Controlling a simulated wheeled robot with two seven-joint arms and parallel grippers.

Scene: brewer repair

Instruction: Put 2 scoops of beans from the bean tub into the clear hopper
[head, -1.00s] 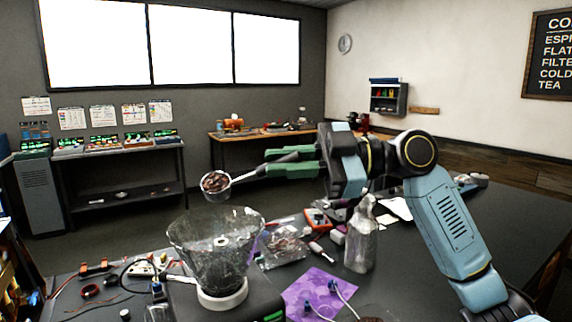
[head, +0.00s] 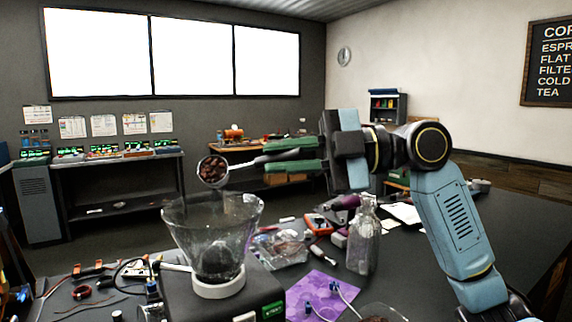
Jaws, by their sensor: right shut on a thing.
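My right gripper (head: 292,157) is shut on the handle of a scoop. The scoop's round metal bowl (head: 213,171) holds dark brown beans and is tilted, its opening turned toward my view. It appears above the clear hopper (head: 185,228), apart from its rim. The hopper is a flared clear cone in a white ring on a dark brewer base (head: 262,292). Something dark shows low in the hopper; I cannot tell whether it is beans. A clear rim with brown contents, perhaps the bean tub (head: 378,317), is cut off at the bottom edge. My left gripper is out of view.
A clear bottle (head: 363,240) stands right of the hopper. A purple mat (head: 312,294) with small blue-ended parts lies in front of it. A clear bag-like item (head: 280,249) and small tools lie behind. Cables and clips clutter the left. The table's right side is mostly clear.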

